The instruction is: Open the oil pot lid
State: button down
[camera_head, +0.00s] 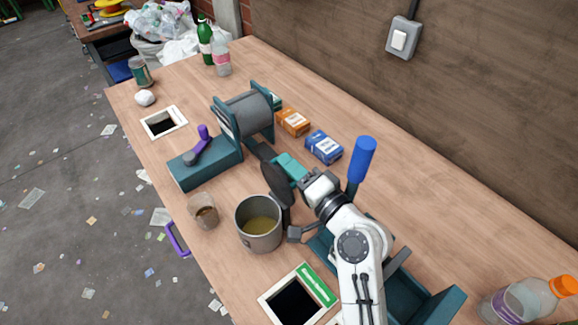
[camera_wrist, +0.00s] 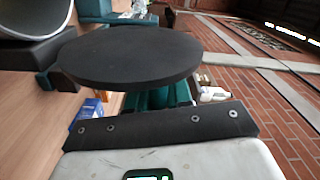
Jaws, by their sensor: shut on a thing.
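The grey oil pot (camera_head: 241,238) stands near the front edge of the table with its top open, and yellowish oil (camera_head: 262,226) shows inside. Its round black lid (camera_head: 276,184) stands steeply tilted at the pot's right rim. In the wrist view the lid (camera_wrist: 130,57) shows as a large dark disc right before my gripper, and part of the pot (camera_wrist: 30,18) shows at top left. My gripper (camera_head: 288,168) is on the lid's right side, shut on the lid.
A teal machine with a grey drum (camera_head: 244,112) stands behind. A small cup (camera_head: 204,213) is left of the pot. Orange (camera_head: 293,122) and blue (camera_head: 324,147) boxes lie behind my gripper. A blue-handled lever (camera_head: 362,160) rises close beside my arm. A framed opening (camera_head: 262,302) is in front.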

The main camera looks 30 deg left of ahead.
jog(key=shift+f, duration=0.5)
jog(key=c, duration=1.2)
grip_release()
jog(key=shift+d, duration=0.1)
jog(key=shift+o, duration=0.4)
jog(key=shift+r, duration=0.2)
jog(key=shift+r, duration=0.15)
jog(key=shift+s, duration=0.1)
